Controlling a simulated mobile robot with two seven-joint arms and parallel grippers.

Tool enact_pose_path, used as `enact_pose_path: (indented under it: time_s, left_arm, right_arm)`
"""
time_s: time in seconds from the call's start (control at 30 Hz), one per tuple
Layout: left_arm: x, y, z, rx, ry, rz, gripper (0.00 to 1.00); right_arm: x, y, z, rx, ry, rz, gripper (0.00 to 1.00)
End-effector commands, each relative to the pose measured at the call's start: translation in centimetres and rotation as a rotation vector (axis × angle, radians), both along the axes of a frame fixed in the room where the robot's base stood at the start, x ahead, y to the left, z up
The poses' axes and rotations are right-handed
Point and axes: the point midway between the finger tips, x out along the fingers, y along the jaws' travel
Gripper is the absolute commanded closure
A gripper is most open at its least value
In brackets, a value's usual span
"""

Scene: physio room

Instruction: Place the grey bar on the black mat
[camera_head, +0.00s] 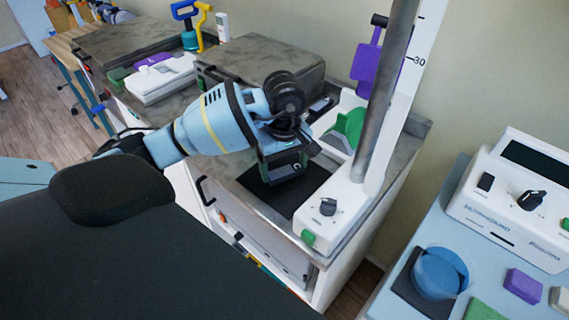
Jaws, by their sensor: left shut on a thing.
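My left gripper (285,163) comes in from the left and points down over the black mat (307,194) on the grey counter. It is shut on a dark piece, taken to be the grey bar, low between the fingers. The gripper hides most of that piece, so its shape and any contact with the mat cannot be made out. The mat's front and right parts show bare. My right gripper is not in view.
A black padded couch (130,250) fills the front left. A blue-grey table (400,265) is at right.

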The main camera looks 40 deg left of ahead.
Motion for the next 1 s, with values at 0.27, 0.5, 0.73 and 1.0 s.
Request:
enact_pose_path:
  time_s: [0.27,0.5,0.73,1.0]
  left_arm:
    - [0.0,0.0,-0.2,0.000,0.001,0.000,0.00]
    - [0.0,0.0,0.4,-0.001,-0.002,0.000,0.00]
    - [0.1,0.0,3.7,0.000,-0.005,-0.002,0.00]
    - [0.1,0.0,9.1,0.001,-0.003,-0.001,0.00]
  right_arm:
    - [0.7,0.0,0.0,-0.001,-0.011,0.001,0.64]
    - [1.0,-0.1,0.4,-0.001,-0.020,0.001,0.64]
    - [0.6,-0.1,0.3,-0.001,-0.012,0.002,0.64]
    - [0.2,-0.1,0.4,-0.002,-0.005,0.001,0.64]
